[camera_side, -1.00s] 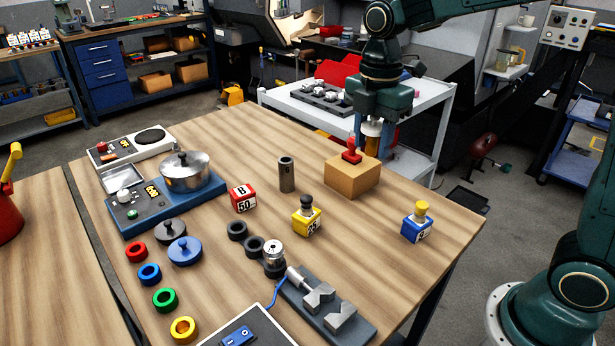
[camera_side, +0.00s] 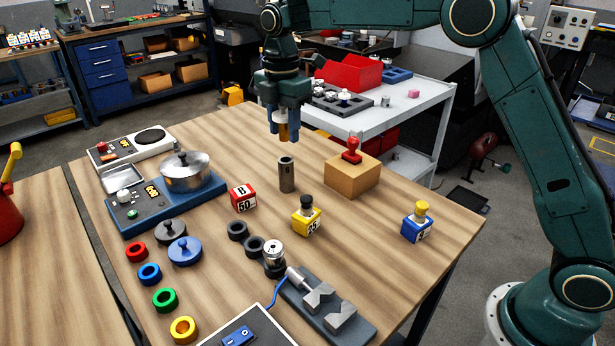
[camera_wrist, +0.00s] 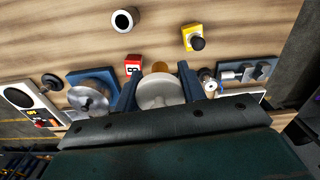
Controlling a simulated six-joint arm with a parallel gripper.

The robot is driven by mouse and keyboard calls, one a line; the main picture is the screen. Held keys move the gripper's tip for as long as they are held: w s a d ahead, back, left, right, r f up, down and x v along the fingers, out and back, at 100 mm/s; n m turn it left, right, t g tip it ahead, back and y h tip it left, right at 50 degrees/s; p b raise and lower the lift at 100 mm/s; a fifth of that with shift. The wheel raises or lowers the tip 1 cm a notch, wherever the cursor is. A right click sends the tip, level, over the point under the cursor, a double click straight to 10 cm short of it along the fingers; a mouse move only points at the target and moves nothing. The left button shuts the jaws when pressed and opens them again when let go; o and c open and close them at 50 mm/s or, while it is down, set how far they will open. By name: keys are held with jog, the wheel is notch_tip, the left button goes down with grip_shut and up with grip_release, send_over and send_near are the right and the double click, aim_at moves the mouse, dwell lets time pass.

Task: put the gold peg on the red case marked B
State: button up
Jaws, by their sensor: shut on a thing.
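My gripper (camera_side: 283,126) is shut on the gold peg (camera_side: 283,133) and holds it in the air, above and behind the dark grey tube (camera_side: 286,175) in the side view. In the wrist view the gold peg (camera_wrist: 160,67) shows as a small gold patch beyond a pale round disc between my fingers (camera_wrist: 158,88). The red case marked B (camera_side: 243,197) stands on the wooden table, left of and below my gripper in the side view. Its top looks bare. In the wrist view the red case (camera_wrist: 133,63) lies just left of the peg.
The yellow case (camera_side: 307,222) bears a black peg; the blue case (camera_side: 417,230) bears a yellow one. A cardboard-coloured block (camera_side: 352,180) with a red stamp (camera_side: 352,150) stands right of the tube. A steel pot (camera_side: 186,172) stands left of the red case. Bare table lies around case B.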

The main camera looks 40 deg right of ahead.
send_over(242, 190)
notch_tip(242, 190, down, 5)
jog(key=shift+s+f+n, duration=0.1)
jog(key=shift+f+n, duration=0.35)
jog(key=shift+n, duration=0.05)
jog(key=shift+f, duration=0.1)
jog(key=shift+f, duration=3.9)
jog(key=shift+f, duration=0.15)
jog(key=o, duration=1.1)
